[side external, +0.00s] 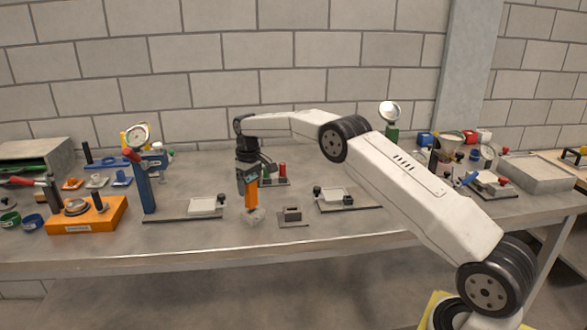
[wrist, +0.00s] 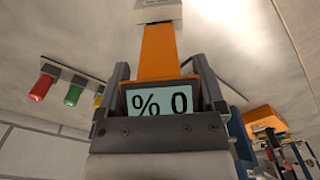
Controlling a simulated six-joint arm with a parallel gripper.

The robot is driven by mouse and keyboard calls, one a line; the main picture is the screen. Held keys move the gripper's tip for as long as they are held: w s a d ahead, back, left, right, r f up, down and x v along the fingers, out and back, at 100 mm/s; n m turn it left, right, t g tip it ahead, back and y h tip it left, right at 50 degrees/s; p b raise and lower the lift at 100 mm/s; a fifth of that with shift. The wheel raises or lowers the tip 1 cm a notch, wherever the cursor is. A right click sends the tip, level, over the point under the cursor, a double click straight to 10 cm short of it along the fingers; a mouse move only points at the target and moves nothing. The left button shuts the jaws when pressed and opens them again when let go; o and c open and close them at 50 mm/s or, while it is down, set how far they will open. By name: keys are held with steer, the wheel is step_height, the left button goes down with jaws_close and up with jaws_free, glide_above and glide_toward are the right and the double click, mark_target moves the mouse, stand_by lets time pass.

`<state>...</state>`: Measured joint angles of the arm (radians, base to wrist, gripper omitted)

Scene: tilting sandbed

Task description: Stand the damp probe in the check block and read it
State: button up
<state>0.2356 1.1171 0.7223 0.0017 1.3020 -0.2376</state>
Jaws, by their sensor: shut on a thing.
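The damp probe (side external: 251,202) is orange and hangs upright from my gripper (side external: 248,175) in the side view. In the wrist view my gripper (wrist: 160,82) is shut on the probe (wrist: 160,50), with a finger on each side. The probe's screen (wrist: 160,102) reads "% 0". A small pale piece (side external: 255,216) is at the probe's lower end in the side view. A pale block with dark marking (wrist: 158,11) shows at its far end in the wrist view; I cannot tell whether it is the check block or whether the probe stands in it.
A small grey slotted holder (side external: 291,214) stands just right of the probe. Plates with white pads lie left (side external: 202,206) and right (side external: 333,196). A rack with coloured handles (side external: 275,181) is behind my gripper. An orange box (side external: 88,217) stands at far left.

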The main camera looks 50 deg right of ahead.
steer(key=shift+f, duration=0.75)
stand_by(0.5)
stand_by(1.0)
steer(key=o, duration=0.9)
steer(key=shift+r, duration=0.1)
steer(key=shift+r, duration=3.9)
